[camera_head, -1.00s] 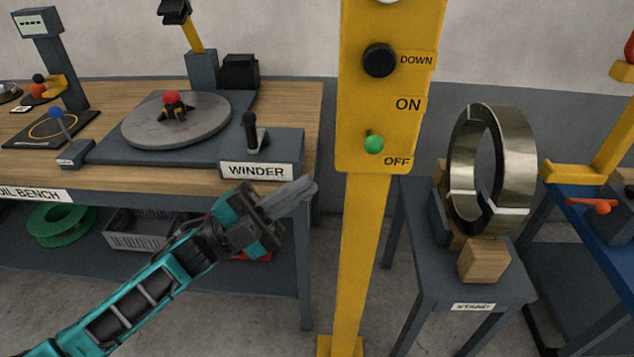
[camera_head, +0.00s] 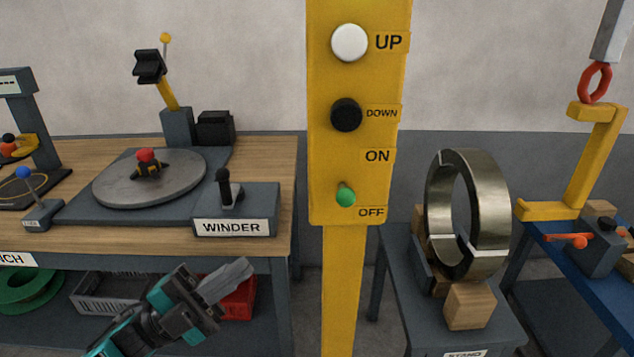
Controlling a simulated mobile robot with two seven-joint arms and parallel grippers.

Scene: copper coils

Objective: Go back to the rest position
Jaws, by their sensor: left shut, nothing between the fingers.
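My left gripper (camera_head: 228,279) is at the lower left of the head view, on a teal and black arm. Its grey fingers are together with nothing between them. It is in front of the bench's front edge, below the winder box (camera_head: 235,211), and apart from everything around it. It partly hides the lower shelf. My right gripper is not in view.
A yellow control post (camera_head: 346,265) with UP, DOWN and ON/OFF controls stands just right of the gripper. The wooden bench (camera_head: 275,165) carries a grey turntable (camera_head: 184,182). A metal ring (camera_head: 491,215) stands upright on a stand (camera_head: 495,338). A blue table (camera_head: 600,287) is at right.

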